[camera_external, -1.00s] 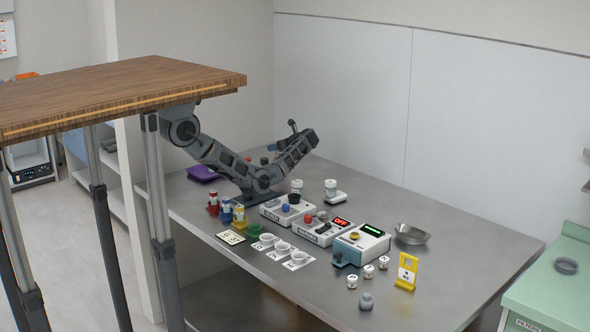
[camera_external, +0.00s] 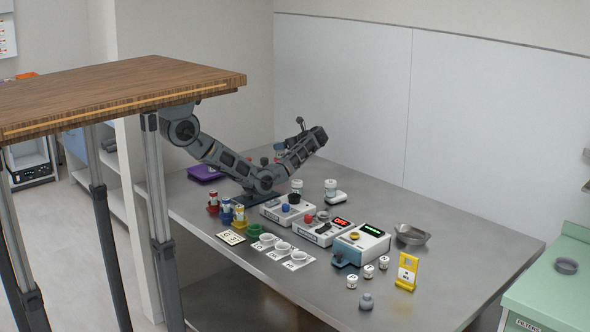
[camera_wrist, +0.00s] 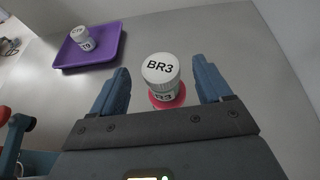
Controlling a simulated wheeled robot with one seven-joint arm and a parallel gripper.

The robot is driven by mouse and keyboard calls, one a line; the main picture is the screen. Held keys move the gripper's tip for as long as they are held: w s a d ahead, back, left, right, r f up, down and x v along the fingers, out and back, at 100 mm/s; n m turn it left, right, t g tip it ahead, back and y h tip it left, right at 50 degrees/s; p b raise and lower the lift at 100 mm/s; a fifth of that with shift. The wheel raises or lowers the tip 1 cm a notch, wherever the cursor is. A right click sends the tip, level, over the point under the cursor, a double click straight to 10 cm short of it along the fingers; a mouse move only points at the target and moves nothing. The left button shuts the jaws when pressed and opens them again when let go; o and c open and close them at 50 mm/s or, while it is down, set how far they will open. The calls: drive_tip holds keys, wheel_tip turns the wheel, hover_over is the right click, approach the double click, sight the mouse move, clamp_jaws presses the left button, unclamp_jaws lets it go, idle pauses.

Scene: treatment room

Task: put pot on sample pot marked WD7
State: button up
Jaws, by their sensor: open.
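In the wrist view, a white pot (camera_wrist: 161,72) has BR3 in black on its top and a partly hidden matching label on its side. It stands upright on a red round base (camera_wrist: 180,97). My gripper (camera_wrist: 165,85) is open, with one finger on each side of the pot and visible gaps to it. Another white labelled pot (camera_wrist: 88,43) stands on a purple tray (camera_wrist: 110,51) at upper left; its marking is too small to read surely. I cannot make out a WD7 mark.
The purple tray also shows at the bench's far left (camera_external: 204,173). Instrument boxes (camera_external: 363,245), white cups (camera_external: 283,248) and small labelled pots (camera_external: 352,282) crowd the front. A yellow stand (camera_external: 406,272) and metal dish (camera_external: 411,236) are to the right. The right bench is mostly clear.

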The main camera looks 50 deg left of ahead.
drive_tip(key=v, duration=0.6)
drive_tip(key=shift+d, duration=0.3)
drive_tip(key=shift+r, duration=0.1)
